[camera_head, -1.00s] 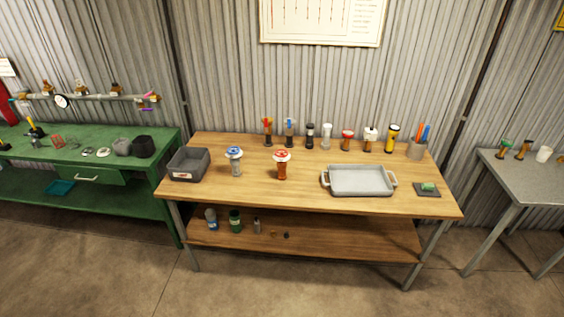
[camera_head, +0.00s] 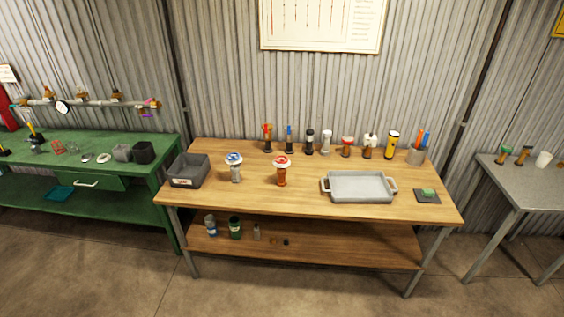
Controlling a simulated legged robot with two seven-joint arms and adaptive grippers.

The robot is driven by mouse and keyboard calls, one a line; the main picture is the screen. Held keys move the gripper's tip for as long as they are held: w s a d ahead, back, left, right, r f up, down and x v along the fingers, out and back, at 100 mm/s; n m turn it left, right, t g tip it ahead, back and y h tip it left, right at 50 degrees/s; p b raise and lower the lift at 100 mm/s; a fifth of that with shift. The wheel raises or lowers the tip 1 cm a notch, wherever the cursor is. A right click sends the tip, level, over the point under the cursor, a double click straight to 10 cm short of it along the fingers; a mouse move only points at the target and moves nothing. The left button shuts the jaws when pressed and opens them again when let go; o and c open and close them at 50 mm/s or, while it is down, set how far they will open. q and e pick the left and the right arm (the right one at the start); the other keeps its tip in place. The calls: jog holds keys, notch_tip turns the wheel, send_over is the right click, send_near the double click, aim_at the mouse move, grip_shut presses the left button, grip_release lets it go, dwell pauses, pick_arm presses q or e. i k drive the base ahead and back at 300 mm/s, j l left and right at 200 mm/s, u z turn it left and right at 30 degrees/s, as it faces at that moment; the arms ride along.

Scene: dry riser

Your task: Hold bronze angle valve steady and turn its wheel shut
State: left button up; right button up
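A valve with a bronze-orange body and a red-and-white wheel (camera_head: 282,171) stands upright on the wooden workbench (camera_head: 300,194), left of its middle. It looks like the bronze angle valve; its outlet is too small to make out. A second upright valve with a silver-grey body and a blue-and-white wheel (camera_head: 235,167) stands to its left, apart from it. Neither of my grippers shows in the head view, and nothing touches either valve.
A grey bin (camera_head: 188,171) stands at the bench's left end. A grey tray (camera_head: 361,186) and a dark pad with a green block (camera_head: 428,196) are at the right. Several fittings and a pen cup (camera_head: 417,156) line the back. The bench front by the valves is clear.

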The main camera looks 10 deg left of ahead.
aim_at(281, 161)
jog(key=i+j+z, duration=0.1)
jog(key=i+j, duration=0.15)
jog(key=i+j+z, duration=0.1)
jog(key=i+j, duration=0.15)
jog(key=j, duration=0.2)
jog(key=i+j+z, duration=0.1)
jog(key=i+j, duration=0.15)
jog(key=i+j+z, duration=0.1)
jog(key=j, duration=0.35)
jog(key=i, duration=0.1)
